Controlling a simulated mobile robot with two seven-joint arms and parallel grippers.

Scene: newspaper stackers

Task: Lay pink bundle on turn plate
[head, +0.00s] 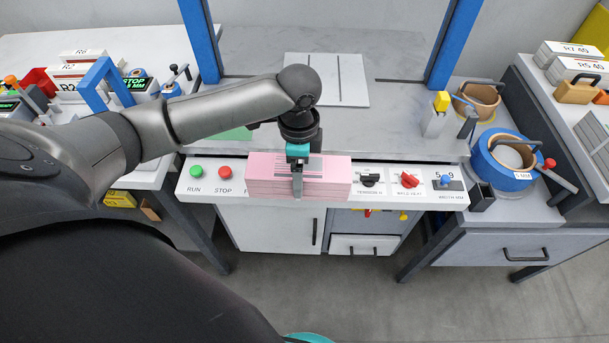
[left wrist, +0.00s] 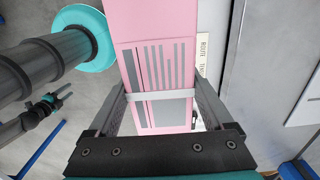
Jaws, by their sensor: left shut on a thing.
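The pink bundle (head: 325,178) is a stack of pink printed sheets. My left gripper (head: 298,178) is shut on it, one finger across its printed top. In the head view, the bundle hides part of the white control strip along the bench's front edge. In the left wrist view, the bundle (left wrist: 158,70) lies between the fingers with a pale band across it. A pale square plate (head: 315,72) with dark slots, which looks like the turn plate, lies bare at the back of the bench. A small dark part of mine, maybe my right gripper (left wrist: 48,104), shows in the left wrist view.
Blue posts (head: 200,40) (head: 455,45) flank the bench. The control strip (head: 222,180) carries buttons and knobs. A green patch (head: 235,133) lies partly behind my arm. Tape rolls (head: 500,160) stand at right. The grey bench top (head: 400,125) is clear between plate and strip.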

